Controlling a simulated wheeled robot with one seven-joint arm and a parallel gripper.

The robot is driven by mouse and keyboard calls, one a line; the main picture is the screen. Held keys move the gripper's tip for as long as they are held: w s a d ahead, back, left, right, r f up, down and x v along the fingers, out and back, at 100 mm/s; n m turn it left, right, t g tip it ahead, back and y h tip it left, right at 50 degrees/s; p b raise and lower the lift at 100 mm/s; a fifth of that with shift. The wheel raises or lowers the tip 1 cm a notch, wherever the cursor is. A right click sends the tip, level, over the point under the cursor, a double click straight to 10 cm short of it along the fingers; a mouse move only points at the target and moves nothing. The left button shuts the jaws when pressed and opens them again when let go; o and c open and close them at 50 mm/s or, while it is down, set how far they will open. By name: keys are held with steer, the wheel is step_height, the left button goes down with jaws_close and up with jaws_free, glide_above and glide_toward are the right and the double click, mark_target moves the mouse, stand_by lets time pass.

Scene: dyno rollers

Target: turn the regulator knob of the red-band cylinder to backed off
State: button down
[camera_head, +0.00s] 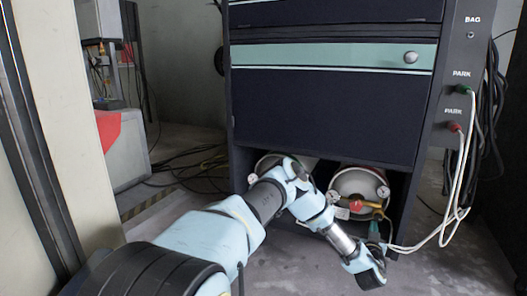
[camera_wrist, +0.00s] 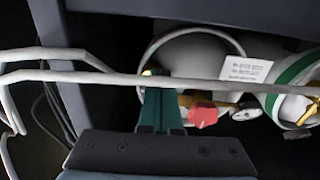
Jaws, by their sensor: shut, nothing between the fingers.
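The red-band cylinder (camera_head: 359,183) lies end-on in the right part of the cabinet's bottom bay. Its brass fitting carries a red handle (camera_head: 357,206), which also shows in the wrist view (camera_wrist: 202,115). I cannot clearly make out the regulator knob; the fingers cover part of the fitting. A bit of brass shows at the fingertips in the wrist view. My gripper (camera_head: 374,230) is just in front of and below this cylinder's right side. Its dark green fingers (camera_wrist: 161,95) are shut and hold nothing. I cannot tell whether they touch the fitting.
A second cylinder, with a green band (camera_wrist: 293,75), lies beside it, mostly behind my arm in the head view. White cables (camera_head: 459,185) hang at the right, and one (camera_wrist: 100,78) crosses at the fingertips in the wrist view. The cabinet's side post (camera_head: 408,205) stands close to my gripper.

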steer(key=shift+d+r+p, duration=0.2)
steer(key=shift+r+p, duration=0.05)
steer(key=shift+p, duration=0.1)
steer(key=shift+s+d+p, duration=0.4)
steer(key=shift+d+p, duration=0.4)
steer(key=shift+p, duration=0.5)
stand_by(0.4)
steer(key=shift+s+d+f, duration=0.1)
steer(key=shift+d+f, duration=0.05)
steer(key=shift+f, duration=0.2)
steer(key=p+v, duration=0.4)
steer(key=v, duration=0.2)
steer(key=shift+s+f, duration=0.1)
steer(key=shift+f, duration=0.1)
